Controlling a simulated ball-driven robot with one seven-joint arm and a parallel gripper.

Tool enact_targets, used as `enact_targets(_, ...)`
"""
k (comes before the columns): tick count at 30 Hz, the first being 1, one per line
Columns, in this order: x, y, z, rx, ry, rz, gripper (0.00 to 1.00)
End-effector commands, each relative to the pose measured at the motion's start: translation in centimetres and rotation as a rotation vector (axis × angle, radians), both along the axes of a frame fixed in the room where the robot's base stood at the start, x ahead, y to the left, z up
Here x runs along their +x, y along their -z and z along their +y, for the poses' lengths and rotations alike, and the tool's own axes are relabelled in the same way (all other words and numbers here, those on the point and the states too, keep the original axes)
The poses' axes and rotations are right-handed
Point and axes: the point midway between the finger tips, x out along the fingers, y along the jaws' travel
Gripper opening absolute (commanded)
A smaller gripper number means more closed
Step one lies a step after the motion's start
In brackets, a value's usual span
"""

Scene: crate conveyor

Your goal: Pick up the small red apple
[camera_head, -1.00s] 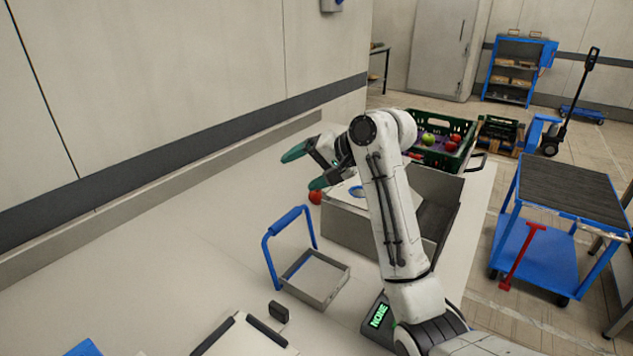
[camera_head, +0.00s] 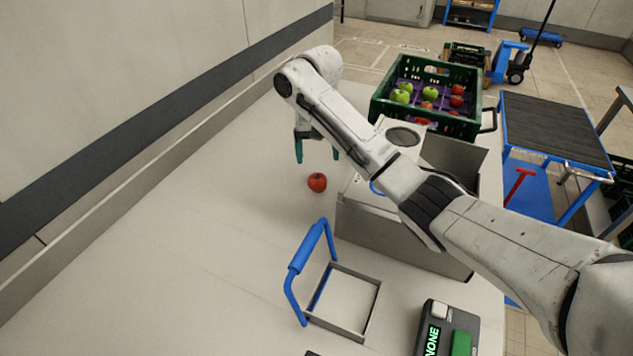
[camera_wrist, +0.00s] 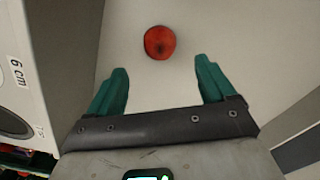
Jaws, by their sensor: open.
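The small red apple (camera_head: 317,182) lies alone on the pale table, left of the grey box. In the wrist view the apple (camera_wrist: 159,42) shows in full, ahead of the fingertips and roughly centred between them. My gripper (camera_head: 317,157) points downward with its two green fingers spread. It is behind and above the apple in the head view, and it is empty. The wrist view also shows my gripper (camera_wrist: 162,80) open, with bare table between the fingers. Nothing hides the apple.
A grey box (camera_head: 395,228) with a white top panel stands close to the right of the apple. A blue-handled frame (camera_head: 312,262) is in front. A green crate (camera_head: 377,107) holds several apples behind. The wall runs along the left; the table between is clear.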

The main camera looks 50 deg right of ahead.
Motion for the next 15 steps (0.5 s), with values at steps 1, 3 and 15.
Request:
enact_targets(1, 0.0, 1.4, 0.1, 0.003, -0.001, 0.002, 0.83)
enact_targets(3, 0.0, 2.0, 0.1, 0.002, 0.001, 0.002, 0.83)
enact_targets(15, -0.3, 6.5, 0.2, 0.002, 0.001, 0.002, 0.83)
